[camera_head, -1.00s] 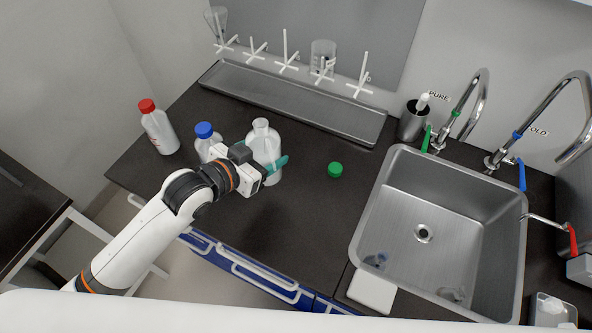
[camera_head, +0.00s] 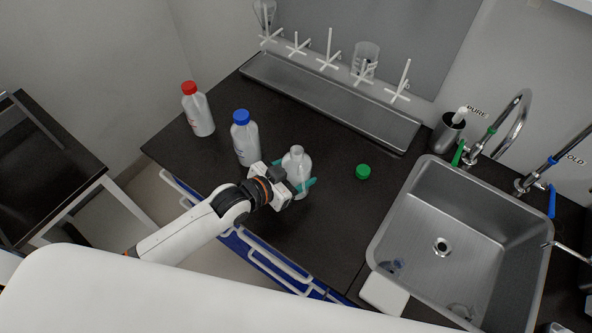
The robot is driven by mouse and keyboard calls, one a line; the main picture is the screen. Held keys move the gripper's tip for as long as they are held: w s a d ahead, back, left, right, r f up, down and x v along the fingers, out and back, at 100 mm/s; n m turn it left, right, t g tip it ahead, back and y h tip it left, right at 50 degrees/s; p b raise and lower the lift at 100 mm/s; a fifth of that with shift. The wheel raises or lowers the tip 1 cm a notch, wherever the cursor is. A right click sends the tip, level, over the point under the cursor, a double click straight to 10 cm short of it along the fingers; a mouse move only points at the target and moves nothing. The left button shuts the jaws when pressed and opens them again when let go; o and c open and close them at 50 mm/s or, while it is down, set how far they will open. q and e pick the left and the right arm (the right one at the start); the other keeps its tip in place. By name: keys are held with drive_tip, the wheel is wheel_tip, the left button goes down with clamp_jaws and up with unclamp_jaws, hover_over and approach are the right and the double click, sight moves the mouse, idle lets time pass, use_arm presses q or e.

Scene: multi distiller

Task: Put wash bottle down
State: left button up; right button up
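The wash bottle is a pale, uncapped bottle (camera_head: 297,165) on or just above the dark counter (camera_head: 330,215); I cannot tell if its base touches. My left gripper (camera_head: 306,186) comes in from the lower left, its teal fingers around the bottle's lower body. The gripper covers part of the base. A green cap (camera_head: 363,172) lies on the counter to the right of the bottle. My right gripper is not in view.
A blue-capped bottle (camera_head: 245,142) and a red-capped bottle (camera_head: 198,112) stand to the left. A metal tray (camera_head: 330,105) runs along the back below white drying pegs. A steel sink (camera_head: 400,215) lies to the right. The counter in front of the green cap is clear.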

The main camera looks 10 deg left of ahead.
use_arm(q)
drive_tip(key=shift+w, duration=0.1)
drive_tip(key=shift+f, duration=0.1)
drive_tip(key=o, duration=0.8)
drive_tip(key=b+v, duration=0.1)
drive_tip(key=v, duration=1.1)
